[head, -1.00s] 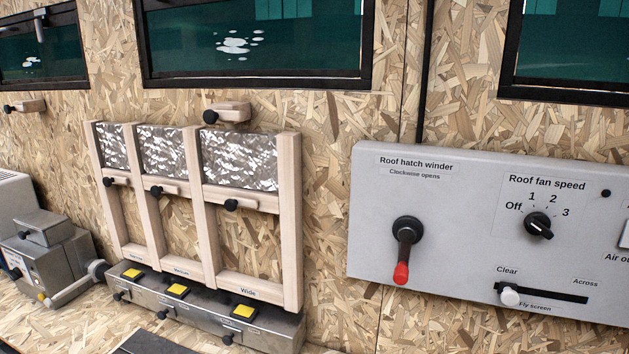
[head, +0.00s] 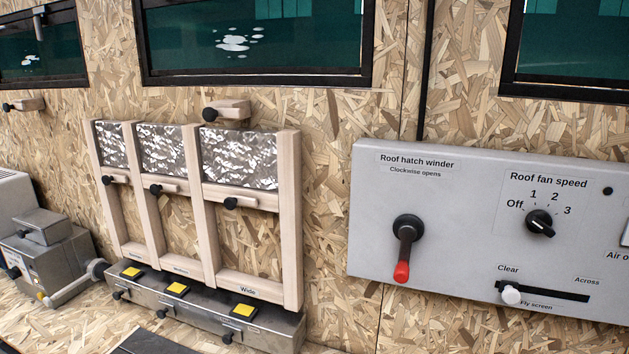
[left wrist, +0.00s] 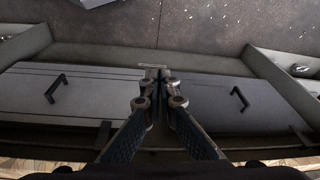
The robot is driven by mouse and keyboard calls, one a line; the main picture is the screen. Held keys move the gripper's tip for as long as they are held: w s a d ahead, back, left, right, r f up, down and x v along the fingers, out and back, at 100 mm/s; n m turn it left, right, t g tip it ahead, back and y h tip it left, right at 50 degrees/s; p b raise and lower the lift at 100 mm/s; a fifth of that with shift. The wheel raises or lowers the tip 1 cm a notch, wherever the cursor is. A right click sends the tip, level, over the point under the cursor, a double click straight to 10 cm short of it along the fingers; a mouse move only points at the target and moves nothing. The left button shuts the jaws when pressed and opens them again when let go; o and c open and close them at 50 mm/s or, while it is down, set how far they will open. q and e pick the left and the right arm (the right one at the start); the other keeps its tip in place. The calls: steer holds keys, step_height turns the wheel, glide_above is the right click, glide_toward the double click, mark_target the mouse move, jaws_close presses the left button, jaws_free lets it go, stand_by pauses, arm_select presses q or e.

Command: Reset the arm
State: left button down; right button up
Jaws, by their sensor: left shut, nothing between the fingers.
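My left gripper (left wrist: 160,77) shows in the left wrist view with its two fingers together and nothing between them. It hangs over two grey panels with dark handles, apart from them as far as I can tell. Neither of my grippers shows in the head view, and my right gripper is in no view.
In the head view a grey panel (head: 470,185) on the chipboard wall carries a red-tipped winder (head: 403,262), a fan knob (head: 540,223) and a slider (head: 511,294). A wooden frame (head: 291,220) stands left of it above a metal box (head: 265,332). Dark handles (left wrist: 56,88) (left wrist: 239,98) sit below my gripper.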

arm_select(q)
step_height(320, 180, down, 12)
steer(key=s, duration=0.3)
steer(key=s+a+f+g+b, duration=0.1)
steer(key=s+a+f+g, duration=0.1)
steer(key=s+f, duration=1.5)
step_height(320, 180, down, 3)
steer(key=shift+s+a+f, duration=0.15)
steer(key=shift+s+a, duration=0.2)
steer(key=shift+a, duration=0.35)
steer(key=shift+s, duration=0.1)
